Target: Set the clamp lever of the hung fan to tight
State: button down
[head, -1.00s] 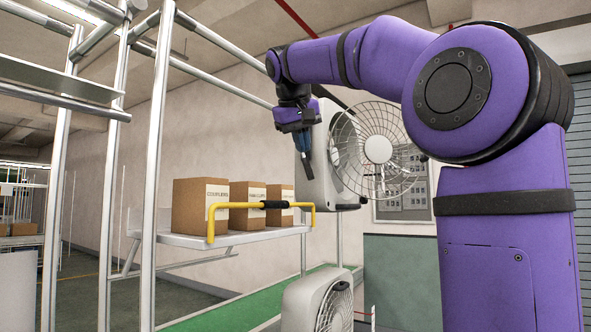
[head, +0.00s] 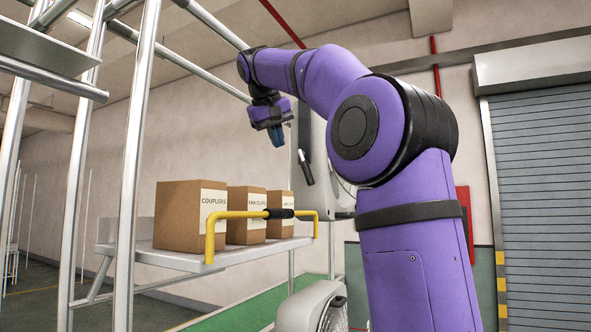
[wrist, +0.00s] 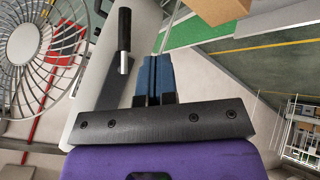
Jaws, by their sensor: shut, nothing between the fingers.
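The hung fan (head: 318,150) is a light grey housing, mostly hidden behind my arm in the head view. Its round wire guard (wrist: 30,60) shows at the left of the wrist view. The clamp lever (head: 305,168) has a black grip and hangs slanting on the fan's near side. In the wrist view the lever (wrist: 124,32) has a silver shank below its black grip. My gripper (head: 278,138) has blue fingers, closed together and empty. It is up and left of the lever in the head view. In the wrist view the fingers (wrist: 154,72) appear just right of the lever, apart from it.
Cardboard boxes (head: 190,215) stand on a metal shelf (head: 215,257) behind a yellow bar (head: 211,235) with a black grip. A second fan (head: 305,308) sits lower, by the green conveyor. Metal posts (head: 135,150) rise at the left.

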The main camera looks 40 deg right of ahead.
aim_at(308, 173)
jog(key=shift+w+d+f, duration=0.25)
jog(key=shift+d+f, duration=0.95)
jog(key=shift+d, duration=0.35)
jog(key=shift+w+d+f, duration=0.25)
jog(key=shift+d+f, duration=1)
jog(key=shift+d, duration=0.25)
jog(key=shift+w+d+f, duration=0.25)
jog(key=shift+d+f, duration=0.95)
jog(key=shift+d, duration=0.35)
